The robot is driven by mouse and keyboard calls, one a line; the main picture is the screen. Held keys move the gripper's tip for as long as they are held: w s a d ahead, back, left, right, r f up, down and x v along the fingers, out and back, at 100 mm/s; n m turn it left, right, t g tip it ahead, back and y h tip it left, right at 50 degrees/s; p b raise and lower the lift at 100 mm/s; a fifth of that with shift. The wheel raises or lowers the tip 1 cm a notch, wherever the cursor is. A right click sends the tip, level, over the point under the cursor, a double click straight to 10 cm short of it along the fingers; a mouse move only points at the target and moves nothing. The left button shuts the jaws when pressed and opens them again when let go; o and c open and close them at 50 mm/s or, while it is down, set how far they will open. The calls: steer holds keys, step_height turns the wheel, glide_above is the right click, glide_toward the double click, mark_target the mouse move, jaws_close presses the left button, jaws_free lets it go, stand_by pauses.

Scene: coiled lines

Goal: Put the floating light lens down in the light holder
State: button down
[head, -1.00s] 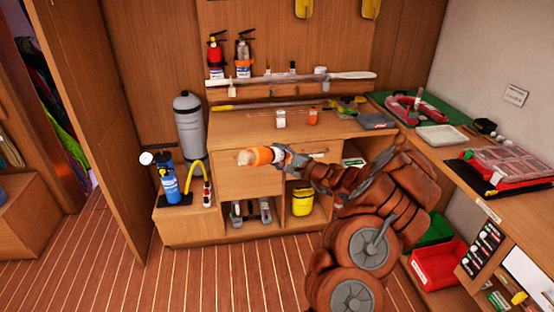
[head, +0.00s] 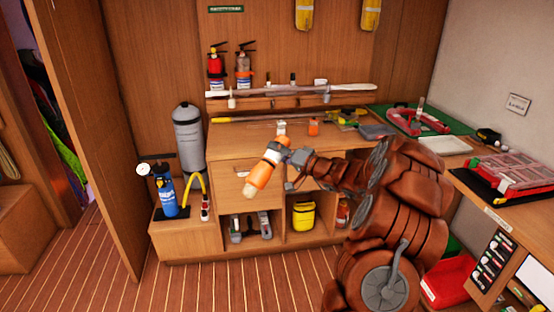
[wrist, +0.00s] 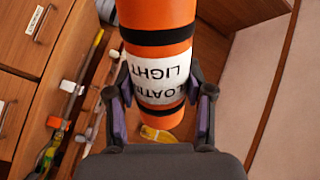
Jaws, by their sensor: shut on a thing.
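The floating light (head: 262,176) is an orange cylinder with black bands and a white label. My gripper (head: 276,157) is shut on it around the label, as the wrist view (wrist: 162,85) shows. In the head view the light is tilted, its pale lens end (head: 249,191) pointing down and left, in front of the drawers. In the wrist view the light (wrist: 158,20) runs off the top edge, so its lens end is out of frame. A small white bracket-like piece (head: 281,128) stands on the bench behind; I cannot tell if it is the light holder.
The wooden bench (head: 232,138) also carries a small orange item (head: 313,128) and a long yellow-ended pole. A grey cylinder (head: 188,138) and a blue pump (head: 167,195) stand to the left. A side counter with trays (head: 446,145) is at right. The floor at front left is clear.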

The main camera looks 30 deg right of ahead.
mark_target(278, 142)
steer(key=shift+n+b, duration=0.7)
steer(key=shift+b, duration=1.6)
steer(key=n+b, duration=0.1)
steer(key=b, duration=0.2)
steer(key=n+b, duration=0.1)
steer(key=b, duration=0.2)
steer(key=n+b, duration=0.1)
steer(key=b, duration=0.2)
steer(key=shift+r, duration=0.35)
steer(key=shift+n+b, duration=0.4)
steer(key=shift+b, duration=0.7)
steer(key=n+b, duration=0.2)
steer(key=b, duration=0.2)
steer(key=r+n+b, duration=0.1)
steer(key=b, duration=0.3)
steer(key=n+b, duration=0.2)
steer(key=b, duration=0.3)
steer(key=shift+r+n, duration=0.3)
steer(key=shift+r, duration=0.05)
steer(key=shift+r+n+b, duration=0.35)
steer(key=shift+n+b, duration=0.05)
steer(key=shift+b, duration=0.3)
steer(key=shift+r, duration=0.1)
steer(key=shift+r+p, duration=0.15)
steer(key=shift+p, duration=0.65)
steer(key=shift+m+p, duration=0.8)
steer(key=shift+p, duration=0.35)
